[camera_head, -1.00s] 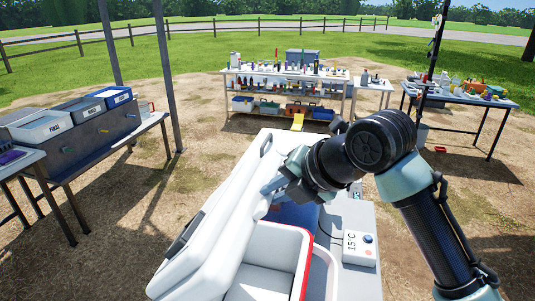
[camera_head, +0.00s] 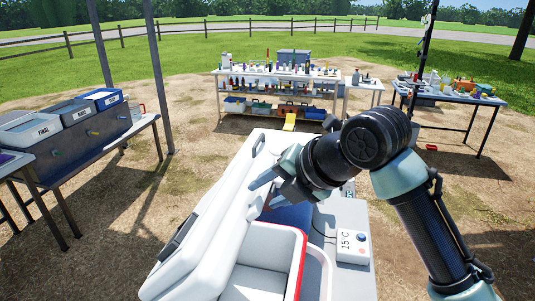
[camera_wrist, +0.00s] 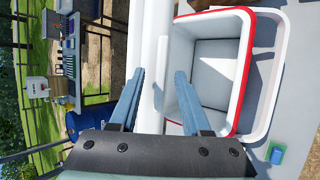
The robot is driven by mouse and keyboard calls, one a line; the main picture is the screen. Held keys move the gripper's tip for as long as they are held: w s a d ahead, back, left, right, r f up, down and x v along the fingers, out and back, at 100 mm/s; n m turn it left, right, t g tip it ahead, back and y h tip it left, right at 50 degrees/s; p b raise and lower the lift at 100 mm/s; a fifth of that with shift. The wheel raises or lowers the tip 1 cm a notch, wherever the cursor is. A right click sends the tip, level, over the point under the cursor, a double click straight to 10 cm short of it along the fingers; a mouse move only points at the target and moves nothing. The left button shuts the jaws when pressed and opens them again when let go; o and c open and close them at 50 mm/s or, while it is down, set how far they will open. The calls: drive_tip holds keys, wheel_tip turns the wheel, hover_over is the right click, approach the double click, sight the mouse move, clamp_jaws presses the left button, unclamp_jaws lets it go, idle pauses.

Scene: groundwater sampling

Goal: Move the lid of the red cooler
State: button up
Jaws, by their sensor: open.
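The red cooler (camera_head: 301,262) stands open in the lower middle of the head view, with a red rim and an empty pale interior. Its white lid (camera_head: 205,240) is raised, tilted up along the cooler's left side. My gripper (camera_head: 252,199) is open beside the lid's upper right part, fingers pointing left and spread apart. In the wrist view the lid (camera_wrist: 154,50) is a white band running up between the two fingers of my gripper (camera_wrist: 158,76). The cooler's red rim (camera_wrist: 242,85) shows to the right. I cannot tell whether a finger touches the lid.
A white box marked 15°C (camera_head: 352,244) sits right of the cooler. A table with labelled bins (camera_head: 90,140) stands left. A shelf table (camera_head: 280,73) with bottles and a cluttered table (camera_head: 455,97) stand behind. Dirt ground between them is open.

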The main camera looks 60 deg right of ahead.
drive_tip(key=b+v, duration=0.2)
drive_tip(key=v, duration=1)
drive_tip(key=shift+r, duration=0.1)
